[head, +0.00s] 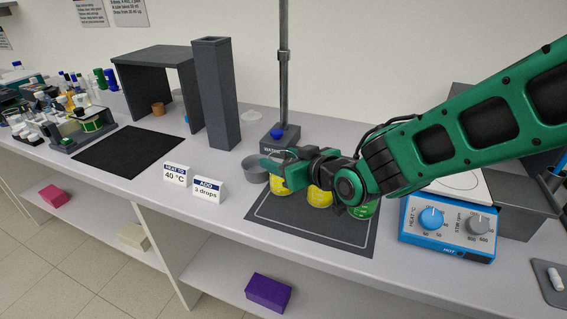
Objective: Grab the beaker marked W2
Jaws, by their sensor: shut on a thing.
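Several small beakers stand in a row on the dark mat (310,228). The left beaker (281,187) shows yellow, the middle beaker (319,197) shows yellow, and the right beaker (362,209) shows green. My gripper (276,168) reaches in from the right, over the middle and right beakers, and is shut on the left beaker. My gripper and wrist hide the tops of the beakers. I cannot read any marking, so I cannot tell which beaker is W2.
A stand with a tall rod (284,75) rises behind the beakers, and a grey round dish (255,168) sits to their left. A blue hotplate (446,228) is at the right. Two small signs (208,190) stand at left near the front edge.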

